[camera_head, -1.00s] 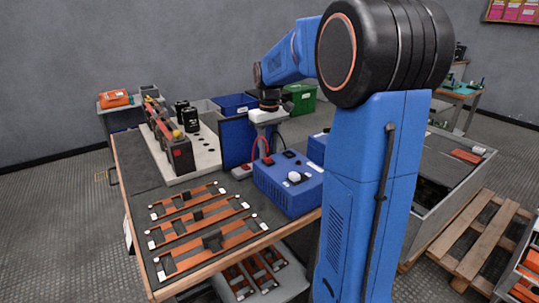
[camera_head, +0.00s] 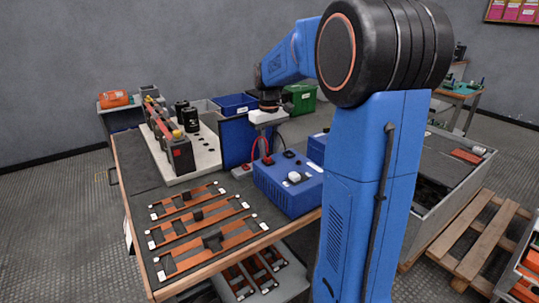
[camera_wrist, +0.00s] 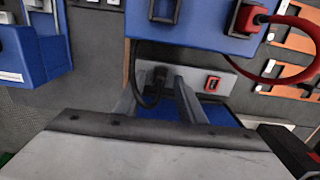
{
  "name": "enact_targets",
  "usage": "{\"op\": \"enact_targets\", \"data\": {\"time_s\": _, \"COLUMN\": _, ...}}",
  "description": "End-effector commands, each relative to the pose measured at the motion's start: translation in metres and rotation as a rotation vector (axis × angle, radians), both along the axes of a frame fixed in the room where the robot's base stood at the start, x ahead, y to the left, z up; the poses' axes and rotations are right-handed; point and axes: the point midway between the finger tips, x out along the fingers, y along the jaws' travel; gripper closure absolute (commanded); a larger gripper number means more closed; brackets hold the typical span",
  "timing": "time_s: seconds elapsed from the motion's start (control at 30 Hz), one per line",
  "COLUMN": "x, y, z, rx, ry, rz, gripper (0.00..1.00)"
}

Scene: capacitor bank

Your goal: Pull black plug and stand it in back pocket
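The black plug (camera_wrist: 158,76) shows in the wrist view at the grey holder (camera_wrist: 195,72), its black cable looping below it. It appears to stand in the holder's pocket away from the red-framed pocket (camera_wrist: 212,85); how deep it sits I cannot tell. My gripper (camera_wrist: 160,86) has its two grey fingers spread on either side of the plug, with gaps visible. In the head view my gripper (camera_head: 263,125) hangs over the holder (camera_head: 241,172), beside the blue box. The blue box (camera_head: 290,185) has an empty black-framed socket (camera_wrist: 165,9).
A red plug (camera_wrist: 249,18) with a red cable sits in the blue box. Copper bars (camera_head: 200,228) lie on the bench at the front left. A white board (camera_head: 203,160) with capacitors stands behind them.

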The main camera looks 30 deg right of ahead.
Motion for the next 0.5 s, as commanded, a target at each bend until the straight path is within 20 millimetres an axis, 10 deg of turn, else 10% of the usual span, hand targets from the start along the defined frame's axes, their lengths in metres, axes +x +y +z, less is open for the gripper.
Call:
{"op": "enact_targets", "data": {"time_s": 0.2, "x": 0.0000, "y": 0.0000, "z": 0.0000, "rx": 0.000, "ry": 0.000, "rz": 0.000, "gripper": 1.00}}
{"op": "enact_targets", "data": {"time_s": 0.5, "x": 0.0002, "y": 0.0000, "z": 0.0026, "rx": 0.000, "ry": -0.001, "rz": 0.000, "gripper": 1.00}}
